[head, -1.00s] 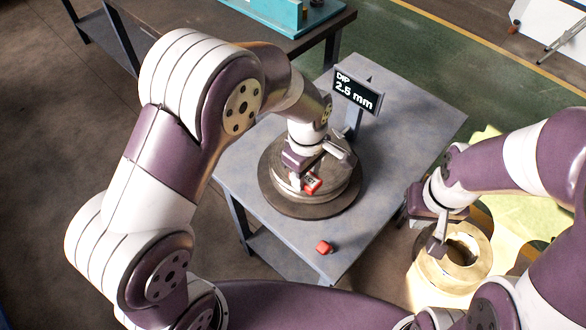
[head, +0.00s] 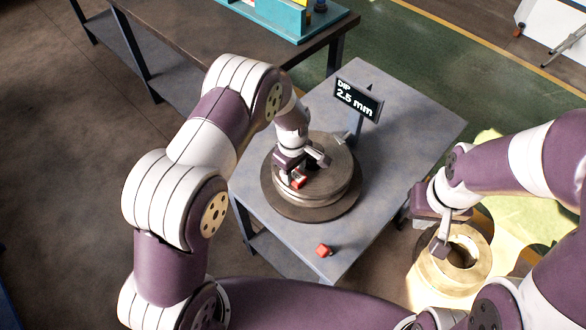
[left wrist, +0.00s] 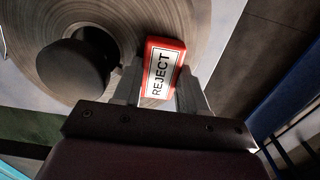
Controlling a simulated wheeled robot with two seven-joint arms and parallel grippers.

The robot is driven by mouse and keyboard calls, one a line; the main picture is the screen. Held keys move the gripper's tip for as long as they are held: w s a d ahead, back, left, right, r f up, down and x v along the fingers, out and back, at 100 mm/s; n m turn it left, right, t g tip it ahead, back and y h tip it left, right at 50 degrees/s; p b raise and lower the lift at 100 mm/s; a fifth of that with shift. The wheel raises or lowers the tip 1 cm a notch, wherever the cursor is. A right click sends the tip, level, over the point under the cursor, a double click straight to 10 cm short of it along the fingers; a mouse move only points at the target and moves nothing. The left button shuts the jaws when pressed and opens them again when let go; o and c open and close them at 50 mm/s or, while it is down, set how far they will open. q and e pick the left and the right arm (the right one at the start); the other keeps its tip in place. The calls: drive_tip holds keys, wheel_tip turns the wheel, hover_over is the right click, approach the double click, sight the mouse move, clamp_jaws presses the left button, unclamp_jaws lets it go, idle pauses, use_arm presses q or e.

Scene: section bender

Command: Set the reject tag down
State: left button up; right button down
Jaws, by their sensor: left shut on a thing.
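The reject tag is a small red block with a white "REJECT" label. It shows in the left wrist view (left wrist: 161,70) between the fingers, and in the head view (head: 299,181) over the round metal disc. My left gripper (head: 292,176) is shut on the tag; its fingers (left wrist: 160,85) lie on either side of it. I cannot tell whether the tag touches the disc (head: 325,208) beneath it. My right gripper (head: 440,246) is at the right, beside a brass-coloured ring (head: 465,275); its fingertips are too small to read.
The disc stands on a grey table (head: 415,125). A display (head: 358,99) reading "DIP 2.5 mm" stands behind it. A small red object (head: 324,250) lies near the table's front edge. The table's right side is clear. A dark bench (head: 180,45) stands at the back left.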

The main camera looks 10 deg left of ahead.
use_arm(q)
drive_tip(key=o, duration=1)
drive_tip(key=shift+o, duration=0.4)
drive_tip(key=shift+r, duration=0.2)
wheel_tip(320, 180, up, 12)
drive_tip(key=b, duration=0.2)
drive_tip(key=s+a+r+m, duration=0.1)
drive_tip(key=s+a+m, duration=0.2)
drive_tip(key=s, duration=0.2)
drive_tip(key=s+a+m+t, duration=0.1)
drive_tip(key=s+a+m, duration=0.1)
drive_tip(key=s+m, duration=0.2)
drive_tip(key=s+a+r+m, duration=0.1)
drive_tip(key=s+a+m, duration=0.2)
drive_tip(key=s, duration=0.5)
drive_tip(key=shift+s+a+r+m, duration=0.15)
drive_tip(key=shift+a+r+m, duration=0.2)
drive_tip(key=shift+m, duration=0.35)
drive_tip(key=shift+s, duration=0.1)
